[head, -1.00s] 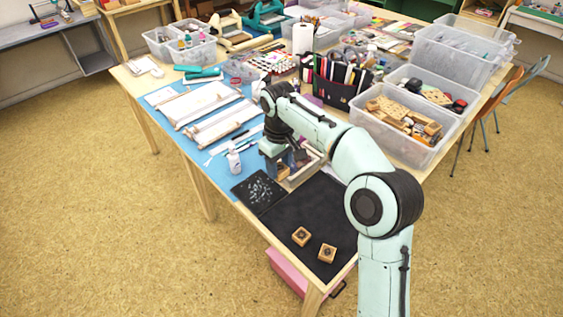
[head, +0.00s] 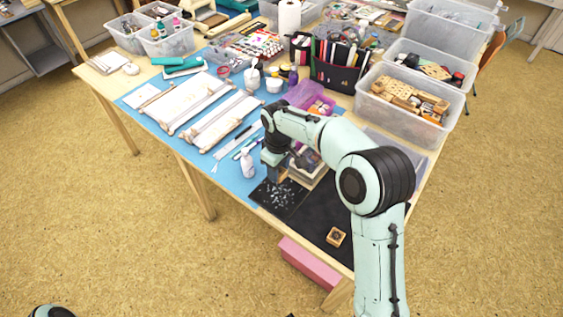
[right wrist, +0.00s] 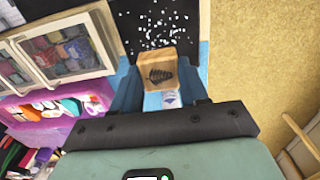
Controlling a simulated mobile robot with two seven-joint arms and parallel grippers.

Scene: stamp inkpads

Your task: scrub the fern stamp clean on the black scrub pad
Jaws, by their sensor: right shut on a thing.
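The fern stamp (right wrist: 157,71) is a wooden block with a dark fern picture on the face toward the right wrist camera. My right gripper (right wrist: 158,88) is shut on it, one finger on each side. In the head view my right gripper (head: 277,173) points down at the far edge of the black scrub pad (head: 285,196), which has white speckles. The pad also shows beyond the stamp in the right wrist view (right wrist: 128,30). The stamp's underside is hidden, and I cannot tell whether it touches the pad. My left gripper is out of view.
A white bottle (head: 247,164) stands just left of the scrub pad. A tray of inkpads (right wrist: 62,50) lies close by. Another wooden stamp (head: 336,236) sits on the black mat (head: 312,222). My right arm covers part of the mat. The table's front edge is near.

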